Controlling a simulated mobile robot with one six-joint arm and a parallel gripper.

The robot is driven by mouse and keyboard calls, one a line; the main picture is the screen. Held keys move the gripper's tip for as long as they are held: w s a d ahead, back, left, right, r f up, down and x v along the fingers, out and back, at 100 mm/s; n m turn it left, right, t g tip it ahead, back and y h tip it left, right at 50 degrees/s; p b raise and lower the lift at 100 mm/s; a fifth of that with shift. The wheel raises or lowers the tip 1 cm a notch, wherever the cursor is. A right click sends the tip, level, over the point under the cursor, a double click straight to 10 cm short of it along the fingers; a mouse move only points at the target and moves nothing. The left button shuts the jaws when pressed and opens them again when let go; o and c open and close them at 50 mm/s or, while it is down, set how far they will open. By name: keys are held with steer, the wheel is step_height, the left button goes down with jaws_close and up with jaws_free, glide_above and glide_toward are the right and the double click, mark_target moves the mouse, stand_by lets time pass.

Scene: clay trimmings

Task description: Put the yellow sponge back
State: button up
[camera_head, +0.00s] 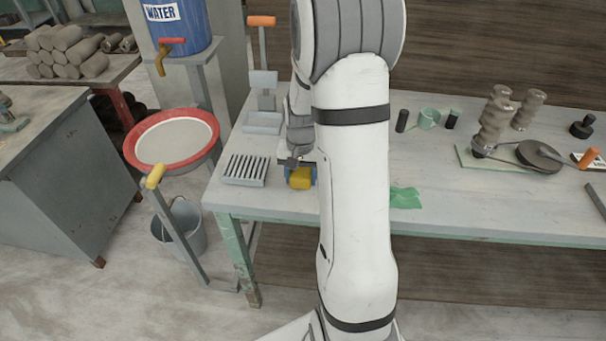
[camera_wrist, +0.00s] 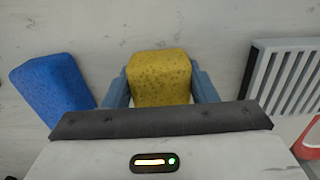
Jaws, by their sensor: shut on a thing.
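The yellow sponge (camera_head: 300,179) is near the front left of the pale workbench. It also shows in the wrist view (camera_wrist: 160,78), between the two blue-grey fingers of my gripper (camera_wrist: 161,88). My gripper is shut on it, with one finger against each side. Whether the sponge touches the bench or hangs just above it, I cannot tell. A blue sponge (camera_wrist: 52,84) lies on the bench to the left of my gripper in the wrist view, apart from it. A grey slatted rack (camera_head: 245,170) is just left of the yellow sponge in the head view; it is at right in the wrist view (camera_wrist: 285,78).
A grey tray (camera_head: 263,123) stands behind the rack. A green cloth (camera_head: 405,198) lies right of my arm. A red-rimmed basin (camera_head: 132,145) is left of the bench. My arm hides the bench's middle.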

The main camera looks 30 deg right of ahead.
mark_target(301, 172)
steer(key=shift+f, duration=0.15)
steer(key=o, duration=1)
step_height(301, 172, up, 12)
steer(key=s+a+r+n+t, duration=0.1)
steer(key=s+a+n, duration=0.1)
steer(key=s+a, duration=0.2)
steer(key=s+a+r+n+t, duration=0.1)
steer(key=s+a, duration=0.3)
steer(key=s, duration=0.4)
steer(key=s+a+r+n, duration=0.3)
steer(key=s+a, duration=0.1)
steer(key=s, duration=0.1)
steer(key=shift+s+a+n+t, duration=0.25)
steer(key=shift+s+n+t, duration=0.15)
